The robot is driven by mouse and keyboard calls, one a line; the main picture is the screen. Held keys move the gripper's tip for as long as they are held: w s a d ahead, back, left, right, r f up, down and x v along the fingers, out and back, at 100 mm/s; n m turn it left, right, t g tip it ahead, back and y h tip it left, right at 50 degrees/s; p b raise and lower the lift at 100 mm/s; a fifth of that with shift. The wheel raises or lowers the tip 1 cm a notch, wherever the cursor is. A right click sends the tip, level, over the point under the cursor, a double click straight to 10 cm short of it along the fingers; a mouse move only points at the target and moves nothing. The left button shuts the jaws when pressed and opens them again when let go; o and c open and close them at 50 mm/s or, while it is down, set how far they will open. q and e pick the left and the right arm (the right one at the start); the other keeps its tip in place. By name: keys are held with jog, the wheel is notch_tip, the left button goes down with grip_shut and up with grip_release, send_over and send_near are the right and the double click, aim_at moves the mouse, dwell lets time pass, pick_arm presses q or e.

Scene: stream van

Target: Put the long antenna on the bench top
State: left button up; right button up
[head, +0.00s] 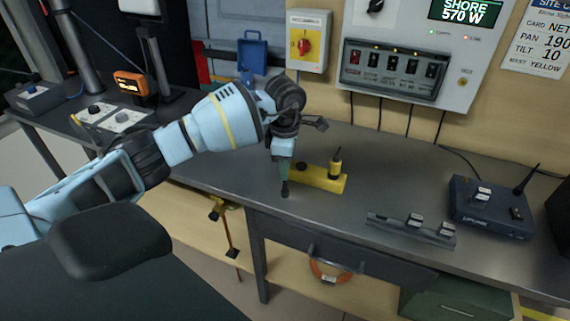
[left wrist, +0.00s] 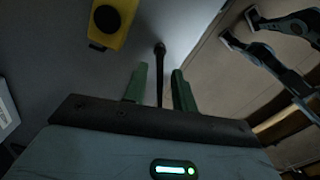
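The long antenna (left wrist: 160,75) is a thin black rod with a thicker knob at its end. In the left wrist view it runs between the two green fingers of my left gripper (left wrist: 158,88), with a gap showing on each side. In the head view my left gripper (head: 285,168) points down over the bench top (head: 230,172), left of the yellow block. The antenna's dark lower end (head: 285,189) shows below the fingers, at or very near the bench surface. The rest of it is hidden by the gripper. My right gripper is not in view.
The yellow block (head: 322,180) holds a short yellow piece (head: 335,165) and has a dark round spot; it also shows in the left wrist view (left wrist: 122,22). A grey rail (head: 390,229) and a dark blue radio box (head: 490,212) stand right. Clamps hang at the front edge.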

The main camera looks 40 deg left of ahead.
pick_arm(q)
notch_tip(320, 180, up, 12)
jog(key=shift+r, duration=0.2)
dwell(0.6)
